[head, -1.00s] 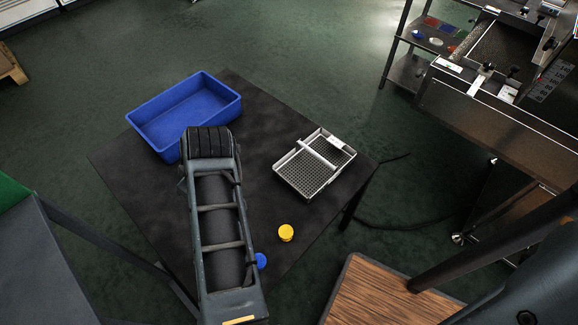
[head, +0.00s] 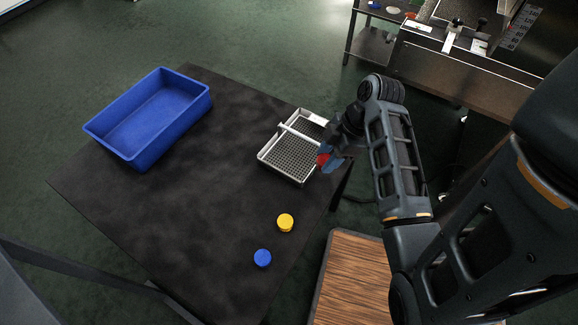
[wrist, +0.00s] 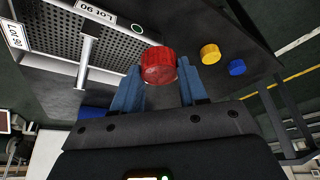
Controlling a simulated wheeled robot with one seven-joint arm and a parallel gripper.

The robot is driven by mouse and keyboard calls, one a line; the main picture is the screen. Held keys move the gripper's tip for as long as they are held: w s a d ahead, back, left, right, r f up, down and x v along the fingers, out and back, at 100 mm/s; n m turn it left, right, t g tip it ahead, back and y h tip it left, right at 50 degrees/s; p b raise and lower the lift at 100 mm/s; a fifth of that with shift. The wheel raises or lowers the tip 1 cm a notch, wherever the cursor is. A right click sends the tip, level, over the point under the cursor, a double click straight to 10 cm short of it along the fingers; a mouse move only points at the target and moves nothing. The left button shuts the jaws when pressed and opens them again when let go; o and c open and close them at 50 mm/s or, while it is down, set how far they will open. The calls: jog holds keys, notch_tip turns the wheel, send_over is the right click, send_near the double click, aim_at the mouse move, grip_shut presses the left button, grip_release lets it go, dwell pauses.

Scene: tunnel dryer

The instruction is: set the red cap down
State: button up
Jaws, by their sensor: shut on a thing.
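The red cap (wrist: 159,66) is held between the blue fingertips of my gripper (wrist: 155,88) in the wrist view. In the head view the red cap (head: 322,159) shows at the tip of my gripper (head: 328,160), by the right edge of the metal tray. My gripper is shut on the cap. The perforated metal tray (head: 268,158) lies on the black table and also shows in the wrist view (wrist: 110,75). I cannot tell how high the cap is above the table.
A blue bin (head: 190,113) stands at the table's far left. A yellow cap (head: 285,222) and a blue cap (head: 262,258) lie near the front right of the black table (head: 170,205), whose middle is clear. A wooden-topped surface (head: 355,285) stands at the front.

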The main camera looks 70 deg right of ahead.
jog(key=shift+s+d+r, duration=0.15)
jog(key=shift+d+r, duration=0.05)
jog(key=shift+d, duration=0.25)
jog(key=shift+s+d+r, duration=0.1)
jog(key=shift+d+r, duration=0.1)
jog(key=shift+d, duration=0.25)
send_over(286, 163)
jog(key=s, duration=0.2)
jog(key=f, duration=0.6)
jog(key=shift+w+d+f+b, duration=0.25)
jog(key=shift+d+f+b, duration=0.1)
jog(key=shift+d, duration=0.05)
jog(key=shift+f, duration=2.05)
jog(key=o, duration=1.1)
